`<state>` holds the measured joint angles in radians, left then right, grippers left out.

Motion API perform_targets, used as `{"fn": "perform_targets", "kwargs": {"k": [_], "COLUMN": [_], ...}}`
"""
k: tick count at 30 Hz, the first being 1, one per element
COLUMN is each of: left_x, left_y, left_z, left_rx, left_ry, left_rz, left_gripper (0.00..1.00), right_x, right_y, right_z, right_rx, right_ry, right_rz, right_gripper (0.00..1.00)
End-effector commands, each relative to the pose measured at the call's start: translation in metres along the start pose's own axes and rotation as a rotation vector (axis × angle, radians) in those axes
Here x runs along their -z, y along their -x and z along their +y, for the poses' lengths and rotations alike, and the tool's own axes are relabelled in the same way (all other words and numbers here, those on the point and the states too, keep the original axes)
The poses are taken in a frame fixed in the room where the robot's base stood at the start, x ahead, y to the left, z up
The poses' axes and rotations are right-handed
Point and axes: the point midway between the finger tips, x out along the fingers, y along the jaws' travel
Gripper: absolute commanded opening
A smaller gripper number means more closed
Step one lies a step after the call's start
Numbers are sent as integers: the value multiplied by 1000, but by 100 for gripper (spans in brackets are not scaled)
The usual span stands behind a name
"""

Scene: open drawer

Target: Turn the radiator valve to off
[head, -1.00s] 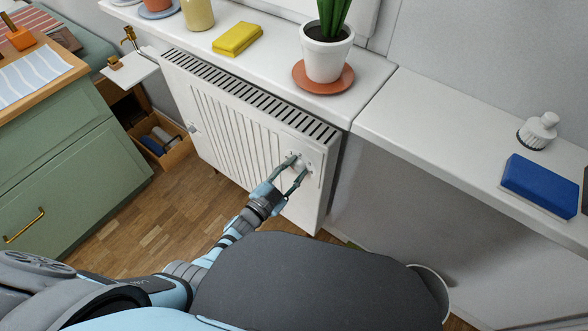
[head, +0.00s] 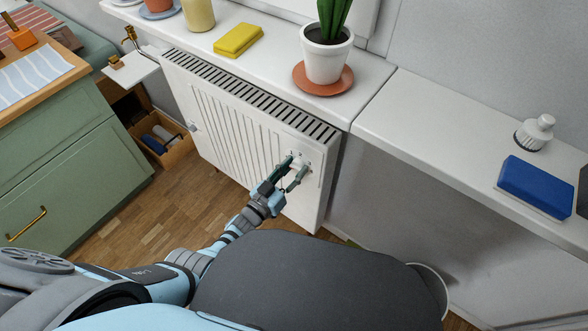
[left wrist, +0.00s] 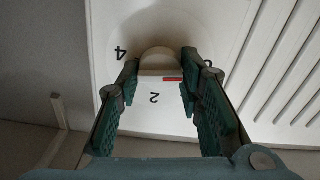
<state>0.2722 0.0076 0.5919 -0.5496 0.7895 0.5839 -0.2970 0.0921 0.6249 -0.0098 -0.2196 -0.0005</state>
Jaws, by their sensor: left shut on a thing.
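The white radiator valve knob (left wrist: 160,62) shows in the left wrist view, with a short red mark (left wrist: 173,79) on it. Around it is a white dial face with the numbers 4 and 2 visible. My left gripper (left wrist: 160,78) is shut on the knob, one green-padded finger on each side. The dial's off mark cannot be made out. My right gripper is not in view.
A windowsill (head: 378,72) above the radiator holds a potted plant (head: 326,58) on a saucer and a yellow sponge (head: 238,39). A white ledge at right carries a blue sponge (head: 537,187) and a brush (head: 535,132). A green cabinet (head: 70,180) with a drawer stands at left.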

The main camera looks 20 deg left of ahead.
Motion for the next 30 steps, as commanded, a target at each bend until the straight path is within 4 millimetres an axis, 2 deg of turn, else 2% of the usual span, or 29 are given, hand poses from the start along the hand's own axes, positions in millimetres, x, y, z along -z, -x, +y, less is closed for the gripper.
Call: {"fn": "perform_targets", "kwargs": {"k": [15,16,19,30], "left_x": [-2,-2,-2,-1], "left_y": [1,1,1,4], "left_z": [1,1,0,0], "left_rx": [0,0,0,0], "left_ry": [24,24,23,21], "left_rz": [-4,-4,-3,-2], "left_gripper": [5,36,52,54], "right_x": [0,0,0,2], "right_y": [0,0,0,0], "right_z": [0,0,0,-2], "right_rx": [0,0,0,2], "right_ry": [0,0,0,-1], "right_rz": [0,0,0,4], "right_gripper": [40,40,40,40]}}
